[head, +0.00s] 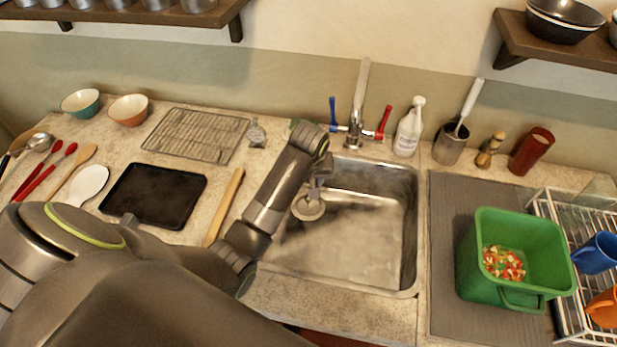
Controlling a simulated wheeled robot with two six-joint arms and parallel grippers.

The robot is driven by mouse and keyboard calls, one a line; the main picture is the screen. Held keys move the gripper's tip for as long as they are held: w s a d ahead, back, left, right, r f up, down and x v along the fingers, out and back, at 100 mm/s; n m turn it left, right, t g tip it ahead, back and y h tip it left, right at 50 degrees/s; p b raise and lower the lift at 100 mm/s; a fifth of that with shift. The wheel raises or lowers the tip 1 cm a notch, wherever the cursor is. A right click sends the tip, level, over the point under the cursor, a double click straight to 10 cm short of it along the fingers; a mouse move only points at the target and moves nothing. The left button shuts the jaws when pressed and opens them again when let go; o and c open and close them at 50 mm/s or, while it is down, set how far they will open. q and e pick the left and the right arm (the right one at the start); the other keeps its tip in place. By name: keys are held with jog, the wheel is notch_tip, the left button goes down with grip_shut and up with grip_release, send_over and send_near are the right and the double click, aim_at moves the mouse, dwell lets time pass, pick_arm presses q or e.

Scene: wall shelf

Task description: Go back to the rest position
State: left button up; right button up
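My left arm comes in from the lower left and reaches over the left part of the sink (375,245). Its wrist end is near the sink's back left corner. The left gripper (317,186) is small and partly hidden by the wrist, so I cannot tell whether its fingers are open or shut. A round, pale metal piece (308,207) shows just below it in the sink; I cannot tell whether they touch. My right gripper is not in view.
Behind the sink stand a faucet (357,110) and a white bottle (409,127). A rolling pin (223,207), black tray (155,195) and wire rack (196,135) lie left. A green bin (480,265) with colourful scraps and a dish rack (566,240) stand right. Shelves overhang above.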

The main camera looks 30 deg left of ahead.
pick_arm(q)
jog(key=shift+r, duration=0.2)
jog(key=shift+r, duration=0.1)
dwell(0.4)
